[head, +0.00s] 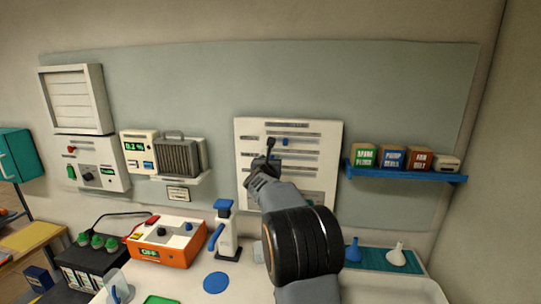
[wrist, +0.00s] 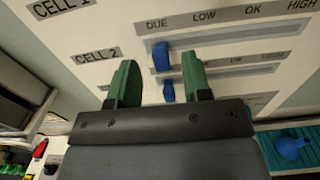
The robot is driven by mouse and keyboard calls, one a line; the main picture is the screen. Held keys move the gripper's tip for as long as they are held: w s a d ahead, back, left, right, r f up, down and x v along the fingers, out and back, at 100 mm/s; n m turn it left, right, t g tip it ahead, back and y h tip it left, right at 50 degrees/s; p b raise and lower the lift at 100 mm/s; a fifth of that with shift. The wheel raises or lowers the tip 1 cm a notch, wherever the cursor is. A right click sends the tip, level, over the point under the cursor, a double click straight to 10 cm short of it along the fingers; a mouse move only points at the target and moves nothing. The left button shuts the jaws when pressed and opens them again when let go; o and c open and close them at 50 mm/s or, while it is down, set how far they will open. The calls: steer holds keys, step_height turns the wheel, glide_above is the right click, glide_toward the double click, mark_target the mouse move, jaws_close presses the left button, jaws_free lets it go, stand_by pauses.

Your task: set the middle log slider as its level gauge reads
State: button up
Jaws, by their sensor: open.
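The white log board (head: 326,185) hangs on the back wall behind my gripper (head: 267,154). In the wrist view it shows the labels CELL 1 and CELL 2 and the marks DUE, LOW, OK and HIGH. An upper blue slider (wrist: 162,56) sits near the left end of its row, towards DUE. A lower blue slider (wrist: 168,91) shows between the green fingers. My gripper (wrist: 159,67) is open and empty, its fingertips spread either side of the sliders. I cannot tell whether they touch the board. I cannot make out the level gauge or its reading.
A blue shelf (head: 405,174) with several small boxes is right of the board. A heater-like grey unit (head: 178,155) and a meter reading 0.2 % (head: 139,147) are to the left. An orange device (head: 165,250) and a blue-topped white stand (head: 226,235) are on the bench below.

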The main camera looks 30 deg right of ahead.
steer(key=shift+p+x, duration=0.3)
steer(key=shift+x, duration=0.6)
jaws_close()
